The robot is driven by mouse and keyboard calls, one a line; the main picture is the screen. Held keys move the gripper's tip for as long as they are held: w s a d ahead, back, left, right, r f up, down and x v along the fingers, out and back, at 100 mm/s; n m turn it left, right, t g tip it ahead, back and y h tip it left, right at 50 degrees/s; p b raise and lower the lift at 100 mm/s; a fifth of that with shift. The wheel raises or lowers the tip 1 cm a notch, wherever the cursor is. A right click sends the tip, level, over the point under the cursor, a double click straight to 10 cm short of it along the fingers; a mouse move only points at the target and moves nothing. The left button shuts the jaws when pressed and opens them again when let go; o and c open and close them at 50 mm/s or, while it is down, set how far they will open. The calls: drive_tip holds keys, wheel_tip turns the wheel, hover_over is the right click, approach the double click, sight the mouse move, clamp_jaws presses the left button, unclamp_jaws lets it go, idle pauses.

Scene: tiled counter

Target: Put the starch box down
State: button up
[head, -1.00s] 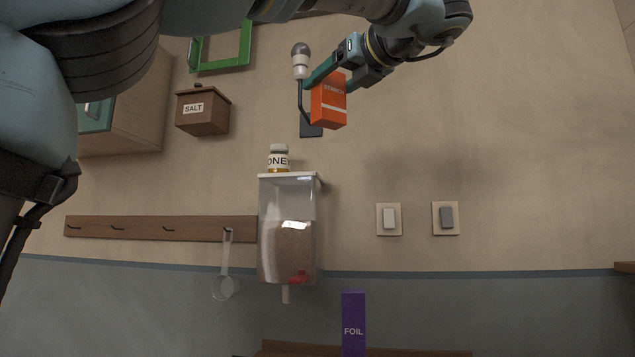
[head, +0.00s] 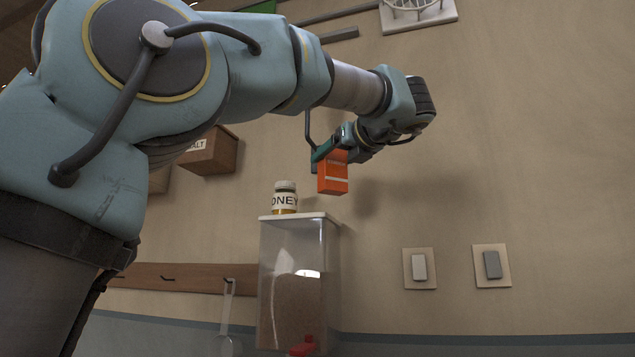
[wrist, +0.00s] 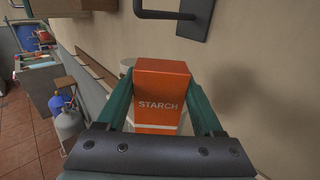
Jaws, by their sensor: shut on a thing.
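The orange starch box (head: 333,178) is held upright in the air by my gripper (head: 330,150), in front of the wall. In the head view it appears just above and to the right of the honey jar (head: 285,197). The jar stands on the white lid of the clear dispenser (head: 299,275). In the wrist view the starch box (wrist: 161,92) sits between the two green fingers of my gripper (wrist: 163,108), its label readable. A pale rounded thing, partly hidden by the box, shows behind it there.
The dispenser lid (head: 322,218) has bare room right of the jar. A brown salt box (head: 212,152) hangs left, partly behind my arm. Two wall switches (head: 419,268) are at the right. A dark wall bracket (wrist: 190,18) is close above in the wrist view.

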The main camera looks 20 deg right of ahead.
sight(336, 171)
drive_tip(key=shift+w+a+f+p, duration=0.15)
drive_tip(key=shift+w+f, duration=0.45)
drive_tip(key=shift+w, duration=0.65)
drive_tip(key=shift+w+f+p, duration=0.25)
drive_tip(key=shift+w+f, duration=0.3)
drive_tip(key=shift+w, duration=0.65)
drive_tip(key=shift+w+a+f+p, duration=0.15)
drive_tip(key=shift+w+f, duration=0.45)
drive_tip(key=shift+w, duration=0.65)
drive_tip(key=shift+d+f, duration=0.1)
drive_tip(key=o, duration=1.2)
drive_tip(key=s+b, duration=0.2)
drive_tip(key=s, duration=1)
drive_tip(key=shift+d, duration=0.2)
